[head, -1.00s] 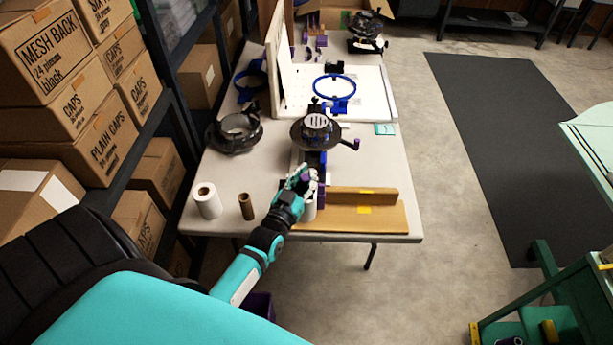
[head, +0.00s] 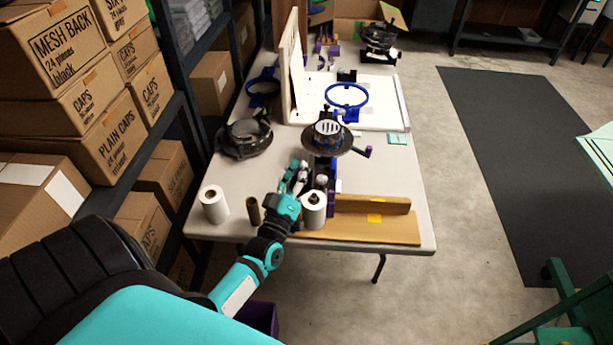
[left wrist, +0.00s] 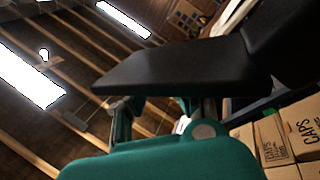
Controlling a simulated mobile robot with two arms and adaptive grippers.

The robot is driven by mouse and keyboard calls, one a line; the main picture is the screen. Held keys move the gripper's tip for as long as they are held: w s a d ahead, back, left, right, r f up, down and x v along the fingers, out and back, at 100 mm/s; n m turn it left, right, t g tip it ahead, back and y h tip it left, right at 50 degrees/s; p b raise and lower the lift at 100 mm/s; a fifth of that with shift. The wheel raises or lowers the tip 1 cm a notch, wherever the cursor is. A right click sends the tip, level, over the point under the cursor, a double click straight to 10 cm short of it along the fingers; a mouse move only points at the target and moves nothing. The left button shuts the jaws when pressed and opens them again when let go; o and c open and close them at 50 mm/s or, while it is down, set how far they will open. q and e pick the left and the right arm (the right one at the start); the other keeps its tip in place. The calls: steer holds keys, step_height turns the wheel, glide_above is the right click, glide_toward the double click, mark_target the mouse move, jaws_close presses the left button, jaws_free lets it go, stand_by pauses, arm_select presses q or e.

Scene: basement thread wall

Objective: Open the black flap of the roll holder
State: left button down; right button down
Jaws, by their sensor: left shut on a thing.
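My left gripper (head: 297,178) is over the front part of the table, just left of the dark roll holder (head: 322,180). In the left wrist view a broad black flap (left wrist: 180,68) stretches across above the teal gripper body, and the gripper (left wrist: 160,112) is shut on it, with a finger on either side below it. In the head view the flap is too small and too covered by the gripper to make out. A white roll (head: 313,211) with a dark core stands in front of the holder, beside my wrist. My right gripper is not in view.
A white roll (head: 214,205) and a brown tube (head: 254,211) stand left of my arm. Wooden boards (head: 372,225) lie at right. A round dark device (head: 327,135) stands behind the holder. Cartons (head: 65,120) fill the left shelf. Bare table lies left of the gripper.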

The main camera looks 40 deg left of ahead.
arm_select(q)
steer(key=n, duration=0.1)
steer(key=s+a+n+y+b, duration=0.1)
steer(key=n, duration=0.1)
steer(key=f+n+y+b, duration=0.1)
steer(key=n, duration=0.1)
steer(key=shift+s+a, duration=0.25)
steer(key=shift+a, duration=0.1)
steer(key=shift+s+a+f+n+g+y+b, duration=0.1)
steer(key=shift+s+a+n+g+y+b, duration=0.35)
steer(key=shift+n, duration=0.8)
steer(key=shift+s+a+n+g+y+b, duration=0.1)
steer(key=shift+a+n+y+b, duration=0.3)
steer(key=shift+n+y, duration=0.7)
steer(key=shift+s+a+f+n+g+y+b, duration=0.1)
steer(key=shift+s+a+n+g+y+b, duration=0.3)
steer(key=shift+n, duration=1.05)
steer(key=shift+w+a, duration=0.1)
steer(key=shift+a, duration=0.05)
steer(key=c, duration=1.6)
jaws_free()
steer(key=shift+r, duration=0.1)
steer(key=o, duration=0.5)
steer(key=shift+r+t, duration=0.2)
steer(key=shift+t, duration=0.05)
steer(key=shift+c, duration=0.2)
steer(key=shift+r, duration=0.1)
steer(key=v, duration=1.2)
